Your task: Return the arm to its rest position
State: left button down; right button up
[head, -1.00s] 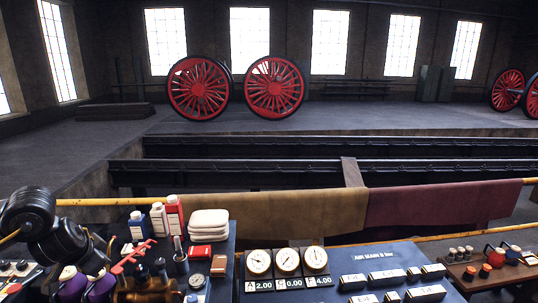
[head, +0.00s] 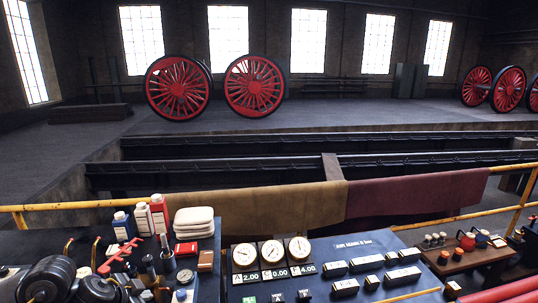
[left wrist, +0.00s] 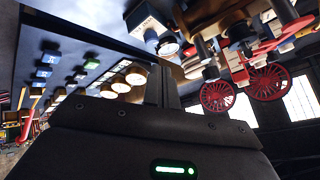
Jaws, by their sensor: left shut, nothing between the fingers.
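My left gripper (left wrist: 164,82) points away from the camera in the left wrist view. Its two dark fingers are together with nothing between them. A green light shows on its dark body. In the head view, rounded black parts of my left arm are low at the left, over the near left corner of the bench; the fingertips cannot be made out there. My right gripper is not in view.
The gauge panel (head: 300,229) stands right of a dark bench with bottles (head: 142,216), white folded cloths (head: 194,219) and a red box (head: 186,248). A yellow rail (head: 70,206) runs behind. Red wheels (head: 178,88) stand beyond the pit. A side table (head: 462,262) is at right.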

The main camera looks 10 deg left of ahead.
pick_arm(q)
jog(key=s+d+f+h, duration=0.1)
jog(key=s+d+f, duration=0.1)
jog(key=d+f, duration=0.35)
jog(key=s+d+f+h, duration=0.1)
jog(key=s+d+f, duration=0.1)
jog(key=d, duration=0.6)
jog(key=s+d+f+n+g+y, duration=0.1)
jog(key=s+d+f+n+g, duration=0.15)
jog(key=s, duration=0.65)
jog(key=s+d+f+n+g, duration=0.2)
jog(key=s+f+g, duration=0.15)
jog(key=s, duration=0.65)
notch_tip(320, 180, down, 32)
jog(key=s+f+b, duration=0.1)
jog(key=s+b, duration=0.1)
jog(key=b, duration=0.3)
jog(key=s+a+f+b, duration=0.1)
jog(key=s+f+b, duration=0.1)
jog(key=s+f, duration=0.6)
jog(key=s+a+f+g+b, duration=0.1)
jog(key=s+f, duration=0.6)
jog(key=f, duration=0.3)
jog(key=shift+s+a+f+g+y+b, duration=0.25)
jog(key=shift+s+f+g+y+b, duration=0.05)
jog(key=shift+s+f+b, duration=0.1)
